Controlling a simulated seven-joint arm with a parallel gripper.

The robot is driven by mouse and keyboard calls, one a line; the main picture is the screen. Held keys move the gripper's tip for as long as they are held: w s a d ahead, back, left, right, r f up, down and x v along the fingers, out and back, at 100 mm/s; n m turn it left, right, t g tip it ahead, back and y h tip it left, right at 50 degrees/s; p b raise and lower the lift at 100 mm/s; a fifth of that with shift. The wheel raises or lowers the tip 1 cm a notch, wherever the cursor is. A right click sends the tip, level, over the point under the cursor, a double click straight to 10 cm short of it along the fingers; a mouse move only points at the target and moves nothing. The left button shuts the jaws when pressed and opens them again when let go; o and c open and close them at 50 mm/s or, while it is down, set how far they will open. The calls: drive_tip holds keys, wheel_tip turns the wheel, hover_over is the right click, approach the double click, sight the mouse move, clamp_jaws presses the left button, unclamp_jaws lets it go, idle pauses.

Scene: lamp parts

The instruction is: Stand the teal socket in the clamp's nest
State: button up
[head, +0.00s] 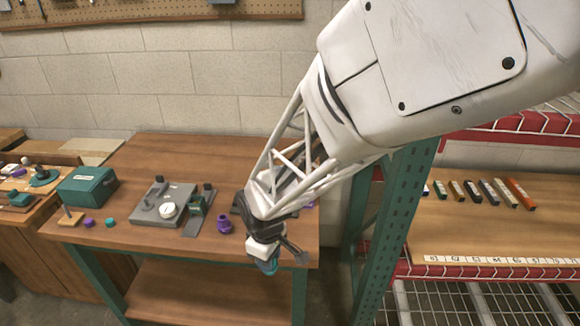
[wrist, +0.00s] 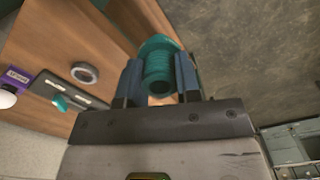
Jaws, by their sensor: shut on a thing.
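My gripper (head: 266,248) is shut on the teal socket (wrist: 158,72), which sits between the two fingers in the wrist view, its open round end facing the camera. In the head view a little of the teal socket (head: 269,267) shows below the gripper, at the bench's front right edge. A grey fixture (head: 180,195) with a white round face stands mid-bench, left of my gripper; it may be the clamp, but I cannot make out its nest.
A purple part (head: 224,224) stands between the fixture and my gripper. A teal box (head: 87,187) and small purple and teal pieces lie at the bench's left. A green post (head: 395,205) and red-edged rack stand right. The back of the bench is clear.

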drive_tip(key=w+a+r, duration=0.1)
drive_tip(key=w+a, duration=0.3)
drive_tip(key=w, duration=0.5)
drive_tip(key=w+a+r, duration=0.2)
drive_tip(key=w+a, duration=0.2)
drive_tip(key=w, duration=0.6)
drive_tip(key=w+a+r, duration=0.1)
drive_tip(key=w+a, duration=0.4)
drive_tip(key=w, duration=0.5)
drive_tip(key=shift+w+r, duration=0.15)
drive_tip(key=shift+f, duration=2.5)
drive_tip(key=shift+f, duration=1.5)
idle(0.9)
